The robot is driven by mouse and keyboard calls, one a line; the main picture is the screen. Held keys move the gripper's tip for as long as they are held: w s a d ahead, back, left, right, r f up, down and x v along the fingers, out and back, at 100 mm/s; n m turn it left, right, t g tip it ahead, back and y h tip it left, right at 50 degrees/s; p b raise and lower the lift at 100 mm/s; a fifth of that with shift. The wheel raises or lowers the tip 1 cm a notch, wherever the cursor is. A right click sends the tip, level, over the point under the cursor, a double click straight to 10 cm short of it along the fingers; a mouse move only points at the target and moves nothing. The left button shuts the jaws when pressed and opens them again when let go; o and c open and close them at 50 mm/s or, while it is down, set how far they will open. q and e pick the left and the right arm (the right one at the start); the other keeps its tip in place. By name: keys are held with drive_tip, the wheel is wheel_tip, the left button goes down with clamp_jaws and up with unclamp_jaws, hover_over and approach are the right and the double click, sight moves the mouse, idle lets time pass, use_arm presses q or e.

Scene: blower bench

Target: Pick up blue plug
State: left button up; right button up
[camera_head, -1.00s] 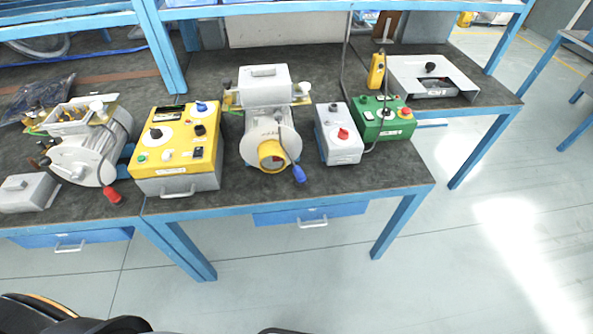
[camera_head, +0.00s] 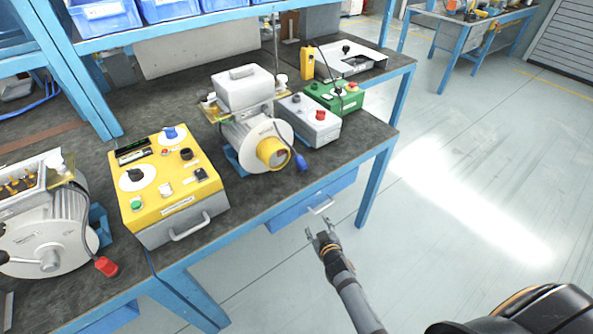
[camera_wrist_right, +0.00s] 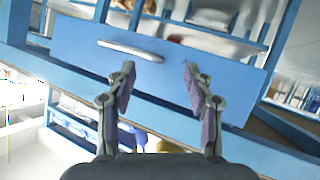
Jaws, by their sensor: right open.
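The blue plug (camera_head: 301,163) hangs on a short dark cable from the blower (camera_head: 258,142), a grey machine with a yellow ring at its front. The plug is at the front edge of the bench. My right gripper (camera_head: 322,230) is open and empty, below and slightly right of the plug, in front of the blue drawer (camera_head: 290,208). In the right wrist view its two fingers (camera_wrist_right: 158,85) stand apart, with the drawer (camera_wrist_right: 220,85) and its handle behind them. The plug cannot be made out in the wrist view. My left gripper is not in view.
A yellow control box (camera_head: 165,205) stands left of the blower. A grey box (camera_head: 312,128) with a red knob and a green box (camera_head: 335,97) stand right of it. A red plug (camera_head: 106,267) hangs at the left motor. The floor right of the bench is clear.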

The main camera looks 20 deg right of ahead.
sight(299, 161)
drive_tip(key=w+a+r+n+t+y, duration=0.1)
drive_tip(key=w+r+t, duration=0.2)
drive_tip(key=r, duration=0.5)
drive_tip(key=w+a+r+n+t, duration=0.1)
drive_tip(key=w+a+r+t, duration=0.15)
drive_tip(key=r, duration=0.65)
drive_tip(key=shift+g, duration=0.25)
drive_tip(key=w, duration=0.2)
drive_tip(key=w+b, duration=0.1)
drive_tip(key=w+d, duration=0.1)
drive_tip(key=w, duration=0.1)
drive_tip(key=shift+w+f, duration=0.15)
drive_tip(key=shift+w, duration=0.15)
drive_tip(key=shift+w+r, duration=0.2)
drive_tip(key=shift+w, duration=0.1)
drive_tip(key=w, duration=0.4)
drive_tip(key=shift+w+d+r+b, duration=0.15)
drive_tip(key=shift+w+b, duration=0.15)
drive_tip(key=shift+b, duration=0.1)
drive_tip(key=shift+s+r, duration=0.1)
drive_tip(key=shift+c, duration=0.7)
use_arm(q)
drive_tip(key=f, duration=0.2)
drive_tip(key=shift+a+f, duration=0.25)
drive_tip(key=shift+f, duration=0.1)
use_arm(e)
clamp_jaws()
